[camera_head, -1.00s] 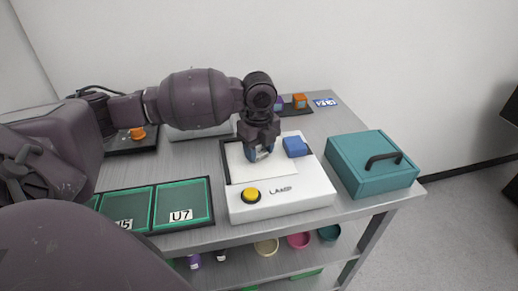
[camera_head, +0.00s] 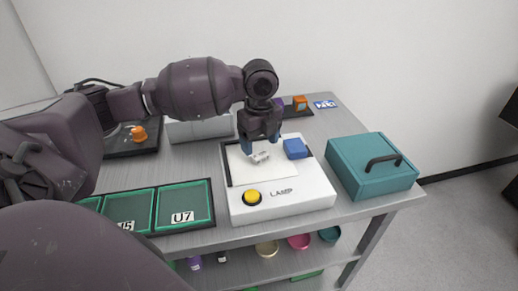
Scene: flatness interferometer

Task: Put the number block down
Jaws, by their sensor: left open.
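The number block (camera_head: 261,157) is a small light grey block with dark marks. It lies on the white plate of the lamp unit (camera_head: 285,206), near the plate's back part. My left gripper (camera_head: 259,145) is just above and around the block, its blue-tipped fingers spread to either side. It is open, and the block shows free between and below the fingers. My right gripper is not seen.
A blue block (camera_head: 295,148) sits close by at right on the lamp unit. A yellow button (camera_head: 252,196) is at its front. A teal box (camera_head: 368,169) stands right. Green-edged trays (camera_head: 182,204) lie left, an orange knob (camera_head: 138,133) behind them.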

